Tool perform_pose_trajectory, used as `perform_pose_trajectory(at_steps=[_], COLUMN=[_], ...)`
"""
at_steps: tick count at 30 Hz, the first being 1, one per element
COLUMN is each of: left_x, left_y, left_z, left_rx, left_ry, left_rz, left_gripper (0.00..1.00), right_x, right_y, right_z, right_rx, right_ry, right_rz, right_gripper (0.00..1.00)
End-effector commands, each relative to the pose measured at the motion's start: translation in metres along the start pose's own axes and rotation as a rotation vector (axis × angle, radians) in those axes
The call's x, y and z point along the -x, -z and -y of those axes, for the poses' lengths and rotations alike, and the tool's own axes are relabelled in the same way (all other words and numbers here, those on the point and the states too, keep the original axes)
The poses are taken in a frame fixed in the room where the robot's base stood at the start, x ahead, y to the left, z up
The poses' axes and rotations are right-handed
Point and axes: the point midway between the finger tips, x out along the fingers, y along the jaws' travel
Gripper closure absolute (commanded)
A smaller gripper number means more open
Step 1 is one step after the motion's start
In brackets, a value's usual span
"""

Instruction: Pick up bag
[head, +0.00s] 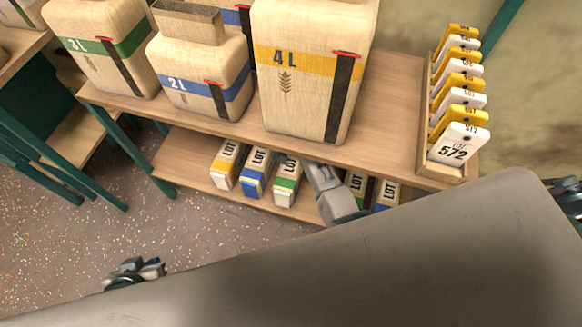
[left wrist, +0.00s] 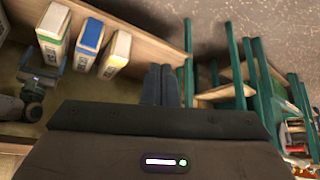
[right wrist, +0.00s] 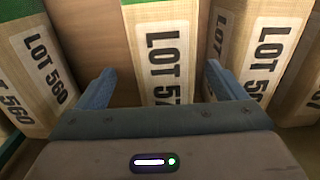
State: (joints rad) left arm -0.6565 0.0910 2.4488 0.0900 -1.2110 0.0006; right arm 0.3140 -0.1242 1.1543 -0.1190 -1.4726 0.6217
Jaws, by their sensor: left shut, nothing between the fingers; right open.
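Small LOT bags stand in a row on the lower shelf, with yellow (head: 227,165), blue (head: 255,172) and green (head: 287,182) ones at left. My right gripper (head: 333,190) reaches in among them, under the upper shelf. In the right wrist view its open fingers (right wrist: 158,85) stand either side of a green-topped bag (right wrist: 162,45) whose label starts "LOT 57"; the rest is hidden. I cannot tell if they touch it.
Large sacks marked 3L (head: 100,45), 2L (head: 200,80) and 4L (head: 310,75) stand on the upper shelf. A wooden rack (head: 440,172) holds several yellow and white tags, the front one 572. Green shelf legs (head: 125,155) stand at left; the floor (head: 90,235) there is clear.

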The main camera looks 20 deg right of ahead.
Motion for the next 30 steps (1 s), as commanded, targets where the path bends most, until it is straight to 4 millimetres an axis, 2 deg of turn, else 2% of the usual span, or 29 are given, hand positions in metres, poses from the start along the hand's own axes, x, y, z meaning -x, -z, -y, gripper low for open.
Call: perform_pose_trajectory(at_steps=[3, 7, 10, 17, 30], left_x=[-0.009, -0.014, -0.015, -0.014, -0.014], left_y=[-0.002, 0.000, 0.001, 0.002, 0.002], left_z=[-0.004, -0.008, -0.009, -0.009, -0.009], left_rx=[0.014, 0.029, 0.035, 0.036, 0.036], left_ry=[-0.018, -0.034, -0.040, -0.042, -0.041], left_rz=[-0.047, -0.098, -0.118, -0.123, -0.121], left_gripper=[1.00, 1.00, 1.00, 1.00, 1.00], right_x=[-0.021, -0.038, -0.044, -0.045, -0.044], right_y=[-0.001, -0.001, -0.001, -0.001, -0.001], right_z=[0.004, 0.005, 0.005, 0.005, 0.005], right_rx=[0.000, 0.000, 0.000, 0.000, 0.000], right_ry=[0.000, 0.000, 0.000, 0.001, 0.001], right_rz=[0.001, 0.000, 0.000, -0.001, -0.001], right_gripper=[0.09, 0.09, 0.09, 0.09, 0.94])
